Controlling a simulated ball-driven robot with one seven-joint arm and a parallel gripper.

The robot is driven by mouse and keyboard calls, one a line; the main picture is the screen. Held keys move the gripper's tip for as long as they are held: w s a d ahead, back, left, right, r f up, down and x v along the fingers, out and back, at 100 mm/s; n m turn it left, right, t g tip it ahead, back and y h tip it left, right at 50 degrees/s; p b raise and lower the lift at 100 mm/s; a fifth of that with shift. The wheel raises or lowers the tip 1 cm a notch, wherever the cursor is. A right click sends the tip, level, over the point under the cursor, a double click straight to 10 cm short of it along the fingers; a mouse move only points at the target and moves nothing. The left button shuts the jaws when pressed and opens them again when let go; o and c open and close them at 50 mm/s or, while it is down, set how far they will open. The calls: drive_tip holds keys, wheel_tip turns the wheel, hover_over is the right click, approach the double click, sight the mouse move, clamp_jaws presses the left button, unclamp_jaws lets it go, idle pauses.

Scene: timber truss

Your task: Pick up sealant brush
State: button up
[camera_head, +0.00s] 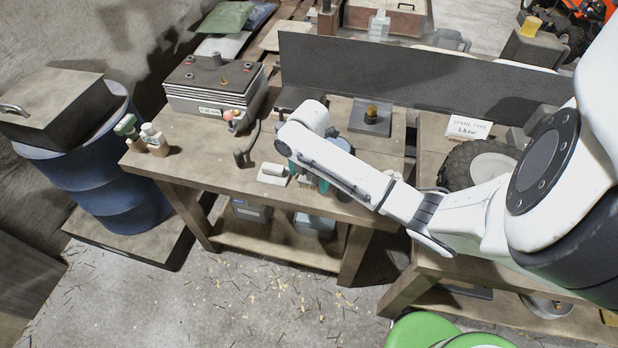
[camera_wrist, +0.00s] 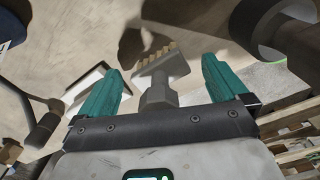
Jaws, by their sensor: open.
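In the wrist view, my gripper (camera_wrist: 163,66) has its two teal fingers wide apart, with nothing pinched between them. A grey T-shaped tool with a row of tan bristles (camera_wrist: 160,66), which looks like the sealant brush, shows between the fingers. Its head points away from my palm and its grey stem runs back towards it. Clear gaps show on both sides, and I cannot tell its exact depth. In the head view, my gripper (camera_head: 310,180) is over the front part of the workbench (camera_head: 205,150), partly hidden by my arm. The brush is hidden there.
A white block on a small plate (camera_head: 273,172) lies just left of my gripper. A black cable plug (camera_head: 243,157) lies further left, before a grey battery-like box (camera_head: 213,85). Small bottles (camera_head: 152,137) stand at the left corner. A dark upright panel (camera_head: 420,80) closes the back.

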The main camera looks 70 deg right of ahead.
drive_tip(key=c, duration=1.1)
wheel_tip(320, 180, up, 10)
drive_tip(key=shift+r+b, duration=0.1)
drive_tip(key=shift+b, duration=0.25)
drive_tip(key=o, duration=0.4)
drive_tip(key=shift+c, duration=1.4)
